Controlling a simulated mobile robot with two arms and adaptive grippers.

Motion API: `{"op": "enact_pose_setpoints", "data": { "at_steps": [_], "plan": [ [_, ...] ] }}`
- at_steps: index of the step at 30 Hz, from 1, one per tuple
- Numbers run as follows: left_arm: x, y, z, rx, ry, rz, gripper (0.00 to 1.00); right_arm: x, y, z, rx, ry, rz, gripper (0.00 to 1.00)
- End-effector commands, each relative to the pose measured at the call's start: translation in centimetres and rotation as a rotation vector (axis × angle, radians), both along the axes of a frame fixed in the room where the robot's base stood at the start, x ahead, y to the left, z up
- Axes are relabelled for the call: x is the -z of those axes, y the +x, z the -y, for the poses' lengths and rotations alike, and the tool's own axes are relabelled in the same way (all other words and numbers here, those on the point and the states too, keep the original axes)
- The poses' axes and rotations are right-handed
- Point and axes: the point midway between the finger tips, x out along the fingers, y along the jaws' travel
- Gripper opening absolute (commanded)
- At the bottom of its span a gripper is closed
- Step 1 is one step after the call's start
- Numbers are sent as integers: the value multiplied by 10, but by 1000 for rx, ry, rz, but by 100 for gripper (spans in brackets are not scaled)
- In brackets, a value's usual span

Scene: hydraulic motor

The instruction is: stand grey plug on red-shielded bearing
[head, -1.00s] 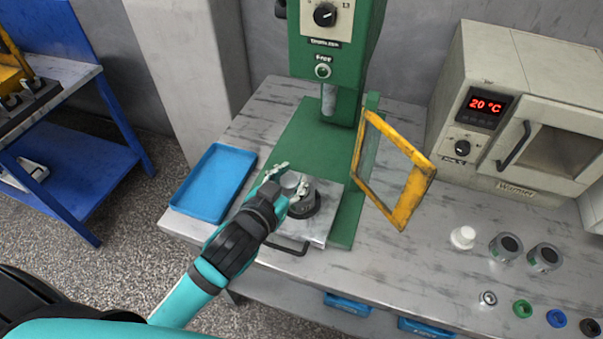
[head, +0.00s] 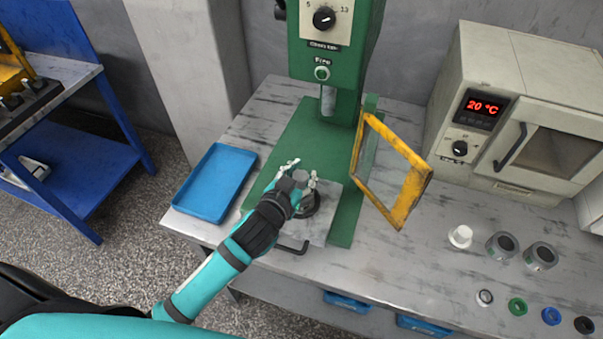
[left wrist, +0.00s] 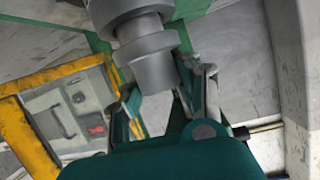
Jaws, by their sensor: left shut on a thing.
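My left gripper (head: 302,174) is shut on the grey plug (head: 300,177), over the metal plate of the green press. In the left wrist view the plug (left wrist: 153,70) is a smooth grey stepped cylinder between the two fingers (left wrist: 168,98). A dark round part (head: 313,206) sits on the plate under and beside the gripper, partly hidden by it. I see no red shield on it, so I cannot tell whether it is the red-shielded bearing, or whether the plug touches it. My right gripper is not in view.
The press (head: 335,25) rises behind the plate. Its yellow-framed guard (head: 413,197) stands open at the right. A blue tray (head: 215,183) lies at the left. A white part (head: 460,237), two grey cylinders and several small rings stand at the right. An oven (head: 515,110) is behind them.

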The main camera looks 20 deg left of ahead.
Motion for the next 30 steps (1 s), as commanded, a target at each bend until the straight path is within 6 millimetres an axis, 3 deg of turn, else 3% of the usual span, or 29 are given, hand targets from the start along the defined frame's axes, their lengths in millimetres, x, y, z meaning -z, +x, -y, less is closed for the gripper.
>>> {"op": "enact_pose_setpoints", "data": {
  "at_steps": [2, 3, 8, 20, 30],
  "plan": [
    [2, 0, 0, 0, -1, 3, 0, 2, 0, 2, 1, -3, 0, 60],
    [2, 0, 0, 0, 0, -1, 35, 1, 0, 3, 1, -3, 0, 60],
    [2, 0, 0, 0, 0, -1, 55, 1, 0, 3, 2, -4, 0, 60],
    [-2, -8, -1, 0, -1, -2, 55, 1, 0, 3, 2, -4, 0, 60],
    [-24, -73, -8, 0, -3, -3, 55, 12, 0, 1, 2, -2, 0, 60]
  ]
}}
